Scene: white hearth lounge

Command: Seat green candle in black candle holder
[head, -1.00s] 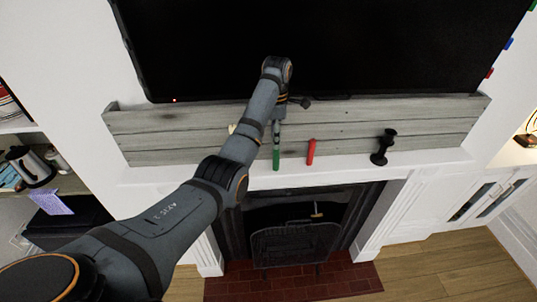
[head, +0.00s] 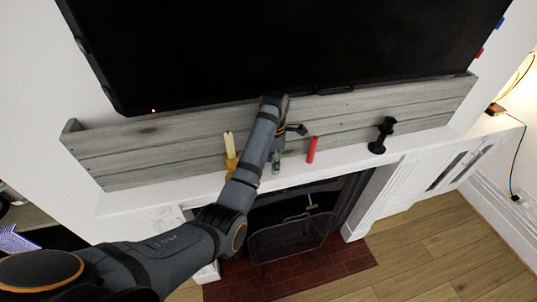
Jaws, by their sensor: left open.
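The black candle holder (head: 381,136) stands upright on the white mantel, right of the red candle, with nothing in it. The green candle (head: 276,157) stands on the mantel left of the red candle, mostly hidden by my left gripper. My left gripper (head: 277,166) is open and reaches down at the green candle, with its fingers overlapping the candle in the head view. I cannot tell whether they touch it. My right gripper is not in view.
A red candle (head: 312,149) stands close to the right of my left gripper. A cream candle (head: 229,145) sits in a yellow-orange holder (head: 231,166) to the left, near my forearm. Grey boards (head: 150,150) and a television (head: 270,50) rise behind. The mantel between red candle and black holder is clear.

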